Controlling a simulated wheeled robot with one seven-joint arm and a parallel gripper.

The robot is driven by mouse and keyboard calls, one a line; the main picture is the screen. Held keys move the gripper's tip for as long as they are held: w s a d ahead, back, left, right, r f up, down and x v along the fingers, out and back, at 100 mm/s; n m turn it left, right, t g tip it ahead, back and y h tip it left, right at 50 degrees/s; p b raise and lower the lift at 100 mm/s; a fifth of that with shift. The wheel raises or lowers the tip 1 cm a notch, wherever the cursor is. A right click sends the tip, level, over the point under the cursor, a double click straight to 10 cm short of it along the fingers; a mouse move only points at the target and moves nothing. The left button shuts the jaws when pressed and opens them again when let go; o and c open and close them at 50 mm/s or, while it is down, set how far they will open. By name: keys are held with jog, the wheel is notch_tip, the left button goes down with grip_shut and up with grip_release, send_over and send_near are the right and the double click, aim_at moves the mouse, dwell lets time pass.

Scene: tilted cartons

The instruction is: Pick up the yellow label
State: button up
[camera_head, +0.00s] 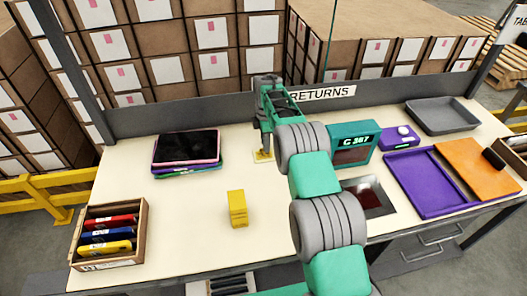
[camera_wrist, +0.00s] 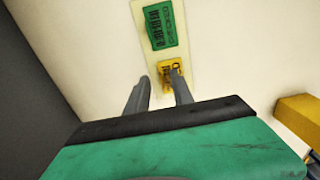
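The yellow label (camera_wrist: 171,68) sits at the near end of a pale backing strip (camera_wrist: 149,62), below a green label (camera_wrist: 159,24) with dark print. In the head view, a small yellow patch on the strip (camera_head: 264,156) shows under my gripper (camera_head: 264,150), at the back of the table. In the wrist view, the two fingers of my gripper (camera_wrist: 160,84) are apart with nothing held between them. The fingertips are at the near edge of the yellow label, and the right finger partly covers it. I cannot tell whether they touch the strip.
A yellow block (camera_head: 237,208) stands nearer the front. A tablet stack (camera_head: 187,148) lies left, and a wooden box (camera_head: 142,228) is front left. The teal device (camera_head: 374,134) and purple tray (camera_head: 424,184) are right. A low grey back panel (camera_head: 200,116) rises behind.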

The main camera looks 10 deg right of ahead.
jog(key=shift+f, duration=0.7)
grip_shut()
